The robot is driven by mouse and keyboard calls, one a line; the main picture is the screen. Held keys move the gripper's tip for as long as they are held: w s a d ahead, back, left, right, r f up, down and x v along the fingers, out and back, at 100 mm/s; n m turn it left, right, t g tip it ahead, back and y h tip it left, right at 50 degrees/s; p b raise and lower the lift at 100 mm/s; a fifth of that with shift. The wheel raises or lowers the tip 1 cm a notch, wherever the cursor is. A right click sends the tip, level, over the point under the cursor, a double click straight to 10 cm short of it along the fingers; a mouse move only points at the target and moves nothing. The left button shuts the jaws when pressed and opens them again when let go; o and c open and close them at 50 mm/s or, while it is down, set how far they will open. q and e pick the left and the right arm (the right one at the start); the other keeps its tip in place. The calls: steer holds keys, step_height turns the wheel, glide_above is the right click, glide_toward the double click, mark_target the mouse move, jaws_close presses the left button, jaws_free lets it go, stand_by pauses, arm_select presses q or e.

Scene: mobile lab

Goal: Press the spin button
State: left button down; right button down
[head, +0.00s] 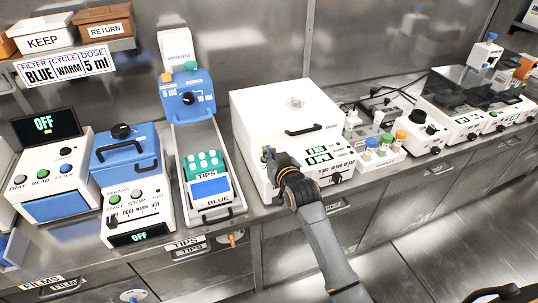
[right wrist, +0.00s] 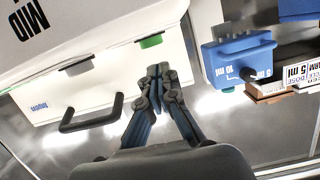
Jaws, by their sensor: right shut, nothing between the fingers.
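A white box-shaped machine (head: 285,105) with a black lid handle and green displays stands at the middle of the counter. In the right wrist view, a white machine face (right wrist: 110,75) carries a green button (right wrist: 152,40) and a grey button (right wrist: 76,66); I cannot read a spin label. My right gripper (head: 268,154) is shut and empty at the machine's front left. In the right wrist view its fingertips (right wrist: 154,74) point toward the green button, seemingly just short of it; contact is unclear. My left gripper is not in view.
A blue dispenser (head: 187,95) and a tray with a tips box (head: 204,165) stand left of the white machine. A rack with coloured caps (head: 378,152) stands to its right. Further left are a blue-lidded machine (head: 125,150) and a reader (head: 52,170).

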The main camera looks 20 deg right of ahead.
steer(key=shift+f, duration=0.8)
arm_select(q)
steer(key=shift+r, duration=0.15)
arm_select(e)
steer(key=shift+f, duration=0.15)
